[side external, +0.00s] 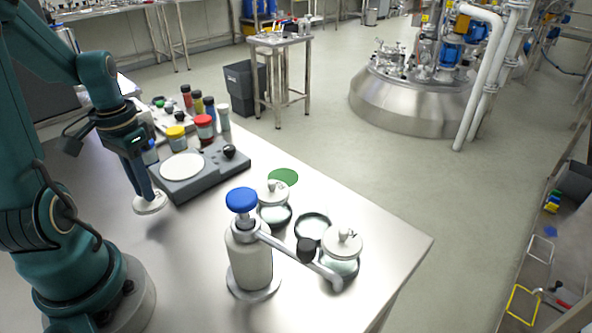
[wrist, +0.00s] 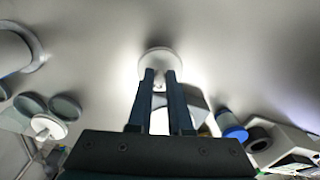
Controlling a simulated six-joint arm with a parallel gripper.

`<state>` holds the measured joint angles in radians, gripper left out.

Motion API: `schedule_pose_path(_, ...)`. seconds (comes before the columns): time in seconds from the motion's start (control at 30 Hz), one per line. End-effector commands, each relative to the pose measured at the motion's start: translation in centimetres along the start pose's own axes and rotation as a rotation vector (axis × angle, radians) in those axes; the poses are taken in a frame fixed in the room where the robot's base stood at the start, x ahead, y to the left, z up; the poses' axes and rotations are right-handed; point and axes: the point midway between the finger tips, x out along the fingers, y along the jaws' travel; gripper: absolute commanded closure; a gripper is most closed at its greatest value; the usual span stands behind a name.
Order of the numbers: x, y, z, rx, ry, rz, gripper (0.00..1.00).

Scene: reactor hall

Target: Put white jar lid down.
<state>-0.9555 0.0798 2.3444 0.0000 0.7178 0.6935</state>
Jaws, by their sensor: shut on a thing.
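A white jar lid (side external: 150,205) hangs flat below my gripper (side external: 147,194), on the left part of the metal table (side external: 205,235). In the wrist view, the round lid (wrist: 160,58) lies between and beyond the fingertips of my gripper (wrist: 160,76). The fingers are shut on its knob, which they partly hide. The lid looks close to the tabletop, with a soft shadow near it; I cannot tell whether it touches.
A grey device with a white round plate (side external: 182,166) stands behind the lid, with colour-capped bottles (side external: 205,128) beyond it. To the right are a blue-topped pump bottle (side external: 250,258), lidded glass jars (side external: 341,250), a dark-rimmed round container (side external: 313,226) and a green disc (side external: 283,177). The table around the lid is bare.

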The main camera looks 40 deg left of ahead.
Motion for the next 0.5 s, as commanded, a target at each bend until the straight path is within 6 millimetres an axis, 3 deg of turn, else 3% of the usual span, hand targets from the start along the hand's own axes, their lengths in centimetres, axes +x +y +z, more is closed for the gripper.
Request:
schedule_pose_path(0.3,3.3,0.1,0.1,0.001,-0.003,0.003,1.0)
schedule_pose_path(0.5,3.6,0.0,0.0,0.001,0.001,-0.001,1.0)
